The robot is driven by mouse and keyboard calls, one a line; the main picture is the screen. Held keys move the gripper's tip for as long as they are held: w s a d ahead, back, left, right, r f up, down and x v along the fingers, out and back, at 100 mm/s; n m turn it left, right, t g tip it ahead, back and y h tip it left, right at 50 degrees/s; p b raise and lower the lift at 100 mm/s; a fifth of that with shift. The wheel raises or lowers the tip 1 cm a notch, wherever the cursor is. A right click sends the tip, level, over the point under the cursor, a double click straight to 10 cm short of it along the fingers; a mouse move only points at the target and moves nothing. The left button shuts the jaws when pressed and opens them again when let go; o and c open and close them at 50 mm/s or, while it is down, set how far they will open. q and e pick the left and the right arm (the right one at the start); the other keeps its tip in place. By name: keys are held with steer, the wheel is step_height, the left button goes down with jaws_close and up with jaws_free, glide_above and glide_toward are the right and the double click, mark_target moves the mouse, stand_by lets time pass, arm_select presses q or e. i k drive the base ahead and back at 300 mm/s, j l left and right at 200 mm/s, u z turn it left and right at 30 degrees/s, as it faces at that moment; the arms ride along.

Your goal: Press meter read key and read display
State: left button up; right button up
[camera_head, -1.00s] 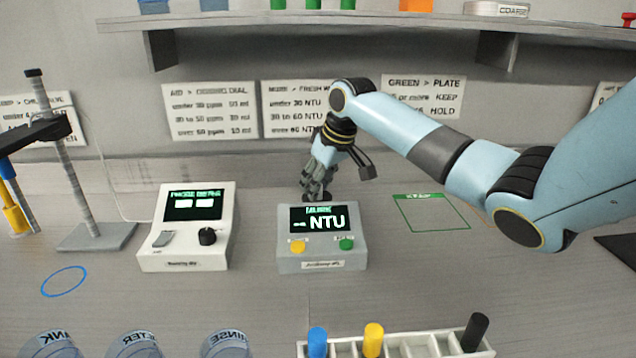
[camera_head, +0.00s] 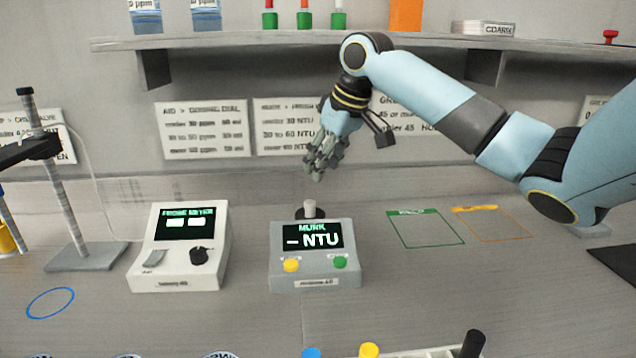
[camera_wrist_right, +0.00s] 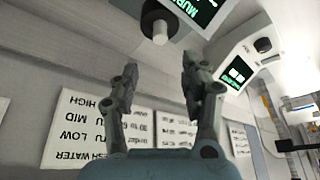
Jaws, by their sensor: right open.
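The grey turbidity meter (camera_head: 280,281) stands on the bench, its screen (camera_head: 313,237) reading "MURK" and "- NTU". A yellow button (camera_head: 291,265) and a green button (camera_head: 340,262) sit on its front; their small labels are unreadable. A pale cap or vial top (camera_head: 309,208) stands upright in the black well (camera_head: 299,215) at the meter's back; it also shows in the right wrist view (camera_wrist_right: 160,32). My right gripper (camera_head: 314,174) is open and empty above and behind the well, apart from it. In the wrist view its fingers (camera_wrist_right: 160,75) point toward the well. My left gripper is out of view.
A white probe meter (camera_head: 143,279) stands left of the grey one, with a stand (camera_head: 85,256) farther left. Green (camera_head: 425,228) and orange (camera_head: 492,223) outlines mark bare bench to the right. A shelf (camera_head: 300,43) runs above; a rack (camera_head: 425,353) is at the front.

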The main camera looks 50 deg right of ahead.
mark_target(339, 261)
steer(key=k+j, duration=0.35)
steer(key=j, duration=0.15)
steer(key=k+j, duration=0.75)
steer(key=j, duration=0.3)
